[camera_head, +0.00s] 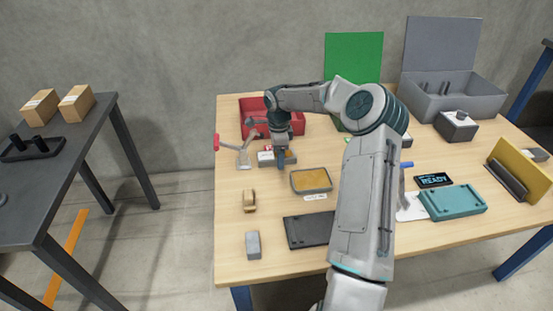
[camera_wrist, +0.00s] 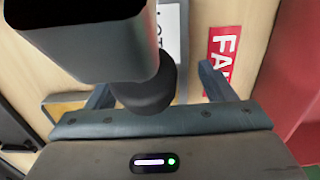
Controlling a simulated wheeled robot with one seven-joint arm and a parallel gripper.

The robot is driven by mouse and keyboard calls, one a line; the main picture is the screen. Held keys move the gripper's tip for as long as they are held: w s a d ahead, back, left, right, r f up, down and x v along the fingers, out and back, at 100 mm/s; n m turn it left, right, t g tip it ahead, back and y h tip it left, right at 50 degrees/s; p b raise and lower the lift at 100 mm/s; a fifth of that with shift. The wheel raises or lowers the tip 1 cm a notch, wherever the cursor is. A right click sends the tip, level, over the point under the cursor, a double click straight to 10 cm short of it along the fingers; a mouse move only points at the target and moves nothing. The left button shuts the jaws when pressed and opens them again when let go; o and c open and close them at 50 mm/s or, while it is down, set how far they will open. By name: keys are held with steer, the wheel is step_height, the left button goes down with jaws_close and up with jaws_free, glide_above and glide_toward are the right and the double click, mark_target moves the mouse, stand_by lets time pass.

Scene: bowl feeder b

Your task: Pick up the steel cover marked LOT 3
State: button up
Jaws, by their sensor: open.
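My gripper (camera_head: 281,163) points down over the left part of the wooden table, just in front of the red bin. In the wrist view, the two fingers of my gripper (camera_wrist: 156,82) stand wide apart with no grip on anything visible. A pale piece with a grey edge and partly hidden lettering ending in "OT" (camera_wrist: 172,32) shows beyond the fingers; I cannot read a number. It seems to be the small light-grey piece (camera_head: 265,157) by my fingers in the head view. A dark block and cylinder hide much of the wrist view.
The red bin (camera_head: 258,104) stands behind my gripper, and a red "FA..." label (camera_wrist: 225,45) lies beside it. A tray with yellow contents (camera_head: 311,180) is in front right. A tan block (camera_head: 249,200) and a grey block (camera_head: 253,244) stand nearer. A clamp-like red-tipped tool (camera_head: 243,154) is left.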

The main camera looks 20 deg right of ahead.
steer(key=c, duration=1.2)
steer(key=shift+c, duration=0.4)
steer(key=shift+r, duration=0.15)
